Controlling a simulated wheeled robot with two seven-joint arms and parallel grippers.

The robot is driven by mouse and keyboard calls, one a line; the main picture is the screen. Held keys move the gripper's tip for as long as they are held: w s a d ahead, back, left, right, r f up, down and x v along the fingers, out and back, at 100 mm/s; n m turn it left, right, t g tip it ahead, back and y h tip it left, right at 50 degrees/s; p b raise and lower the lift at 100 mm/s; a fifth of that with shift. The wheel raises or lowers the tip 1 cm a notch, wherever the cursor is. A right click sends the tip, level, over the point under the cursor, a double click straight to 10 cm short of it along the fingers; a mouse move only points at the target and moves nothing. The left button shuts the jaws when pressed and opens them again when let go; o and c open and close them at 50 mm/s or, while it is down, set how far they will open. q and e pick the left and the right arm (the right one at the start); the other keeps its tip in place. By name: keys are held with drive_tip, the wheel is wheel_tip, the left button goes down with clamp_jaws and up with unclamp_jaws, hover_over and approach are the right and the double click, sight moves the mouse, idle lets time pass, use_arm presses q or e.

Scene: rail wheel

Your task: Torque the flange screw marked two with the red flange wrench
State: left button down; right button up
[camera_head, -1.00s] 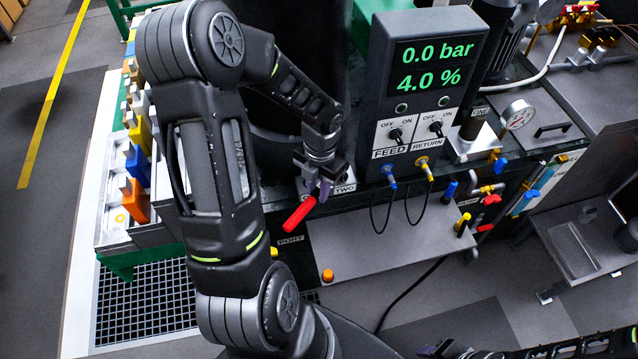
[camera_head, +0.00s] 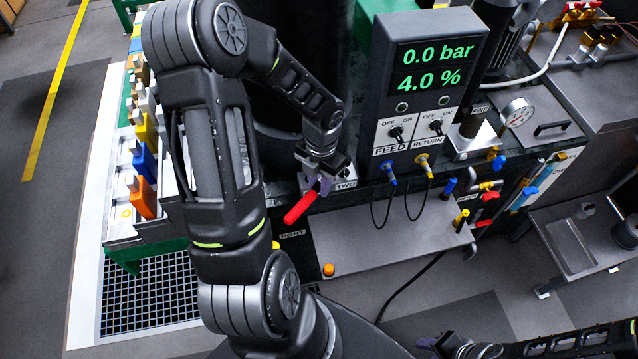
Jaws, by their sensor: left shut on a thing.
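My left gripper (camera_head: 323,180) is shut on the red flange wrench (camera_head: 301,206) at the bench's front edge. The wrench's red handle points down and to the left. The label marked TWO (camera_head: 345,184) shows just right of the gripper. The flange screw itself is hidden behind my gripper and arm, so I cannot tell whether the wrench is seated on it. My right gripper (camera_head: 432,345) shows only in part at the bottom edge, and its fingers are unclear.
A control box (camera_head: 425,85) with FEED and RETURN switches stands right of my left gripper, cables hanging below. A grey shelf (camera_head: 385,243) lies in front. A rack of coloured blocks (camera_head: 144,165) is on the left. A gauge (camera_head: 518,112) and valves are on the right.

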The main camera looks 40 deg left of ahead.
use_arm(q)
drive_tip(key=shift+r, duration=0.6)
drive_tip(key=shift+r, duration=1.85)
drive_tip(key=c, duration=1.7)
unclamp_jaws()
drive_tip(key=shift+c, duration=0.2)
clamp_jaws()
